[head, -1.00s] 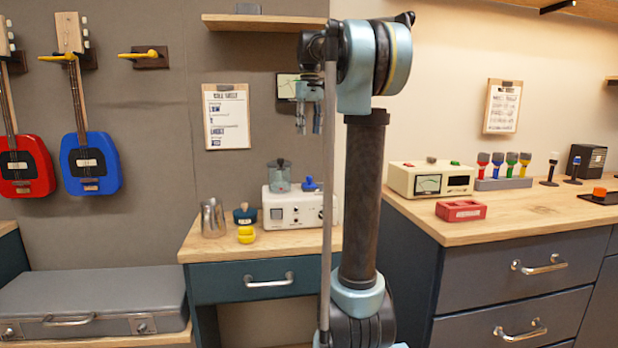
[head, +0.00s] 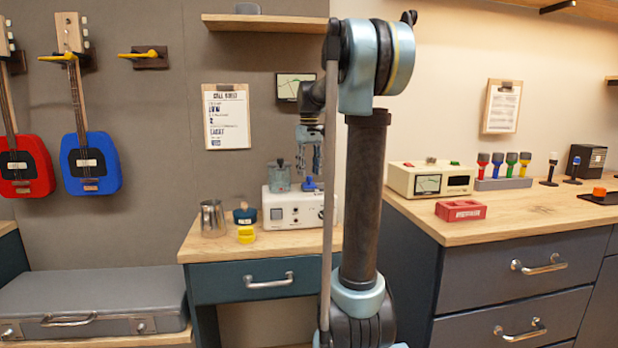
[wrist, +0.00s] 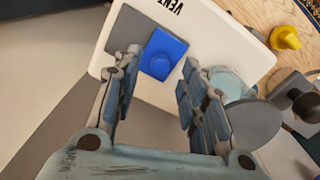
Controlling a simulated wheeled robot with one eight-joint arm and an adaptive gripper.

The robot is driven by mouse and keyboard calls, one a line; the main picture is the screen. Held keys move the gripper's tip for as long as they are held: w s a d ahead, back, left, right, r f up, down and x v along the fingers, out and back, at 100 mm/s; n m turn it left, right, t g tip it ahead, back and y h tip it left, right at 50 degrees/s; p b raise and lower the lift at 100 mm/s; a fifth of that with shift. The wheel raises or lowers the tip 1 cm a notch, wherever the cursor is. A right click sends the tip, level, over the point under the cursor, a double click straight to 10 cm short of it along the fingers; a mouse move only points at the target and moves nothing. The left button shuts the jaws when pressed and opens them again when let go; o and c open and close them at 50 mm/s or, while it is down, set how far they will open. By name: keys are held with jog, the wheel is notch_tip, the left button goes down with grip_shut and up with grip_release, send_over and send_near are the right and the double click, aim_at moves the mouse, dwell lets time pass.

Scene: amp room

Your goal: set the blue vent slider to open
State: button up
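The blue vent slider (head: 310,184) sits on top of the white device (head: 287,211) on the small table. In the wrist view the blue slider (wrist: 163,54) stands on a grey strip (wrist: 128,30), beside the printed word VENT (wrist: 172,6). My gripper (head: 310,172) points down just above the slider. In the wrist view my gripper (wrist: 160,64) is open, with the slider showing between and slightly beyond its fingertips. I cannot tell whether either finger touches it. The slider's lower part is partly hidden in the head view.
A metal jug (head: 212,218), a dark blue pot (head: 245,215) and a yellow piece (head: 247,235) stand left of the device. A wall meter (head: 288,87) hangs behind.

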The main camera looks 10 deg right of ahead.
aim_at(324, 185)
jog(key=shift+f, duration=1.3)
grip_shut()
jog(key=shift+d, duration=2.7)
grip_release()
jog(key=shift+d, duration=0.15)
